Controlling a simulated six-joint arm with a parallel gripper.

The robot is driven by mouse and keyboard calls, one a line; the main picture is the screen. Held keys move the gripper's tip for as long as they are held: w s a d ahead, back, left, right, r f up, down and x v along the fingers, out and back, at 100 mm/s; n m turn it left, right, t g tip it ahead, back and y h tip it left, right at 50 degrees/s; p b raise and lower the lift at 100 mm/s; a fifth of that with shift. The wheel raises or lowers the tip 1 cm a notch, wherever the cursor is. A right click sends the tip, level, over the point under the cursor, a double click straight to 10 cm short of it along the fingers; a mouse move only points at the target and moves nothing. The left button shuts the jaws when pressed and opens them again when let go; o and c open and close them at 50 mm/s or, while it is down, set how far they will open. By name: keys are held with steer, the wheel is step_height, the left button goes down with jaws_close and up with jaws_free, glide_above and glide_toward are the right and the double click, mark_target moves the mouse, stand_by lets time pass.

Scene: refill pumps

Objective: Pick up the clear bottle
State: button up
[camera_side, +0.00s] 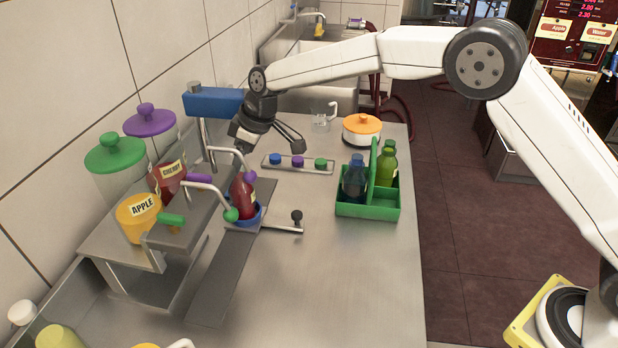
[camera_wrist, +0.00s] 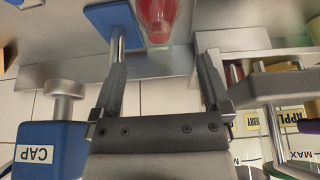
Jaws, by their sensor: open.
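A clear-walled bottle filled with red liquid (camera_side: 242,192) stands in a blue round holder (camera_side: 246,220) below the pump spouts. In the wrist view the red bottle (camera_wrist: 157,18) shows at the top edge, partly cut off, ahead of and between my fingers. My gripper (camera_side: 268,146) is above and behind the bottle, near the blue capping head, with its fingers spread. In the wrist view my gripper (camera_wrist: 163,62) is open and empty, apart from the bottle. No empty colourless bottle is plain to see.
The dispensers, Apple (camera_side: 142,212) and Cherry (camera_side: 168,180), stand left of the bottle. A blue capping press (camera_side: 212,101) is close to my gripper. A cap tray (camera_side: 298,164), a green bottle caddy (camera_side: 368,209) and an orange-lidded pot (camera_side: 361,130) stand right. The front counter is clear.

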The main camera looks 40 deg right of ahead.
mark_target(242, 193)
steer(key=shift+f, duration=0.1)
steer(key=shift+x, duration=2.5)
steer(key=shift+s+d, duration=0.1)
jaws_close()
steer(key=shift+f, duration=0.1)
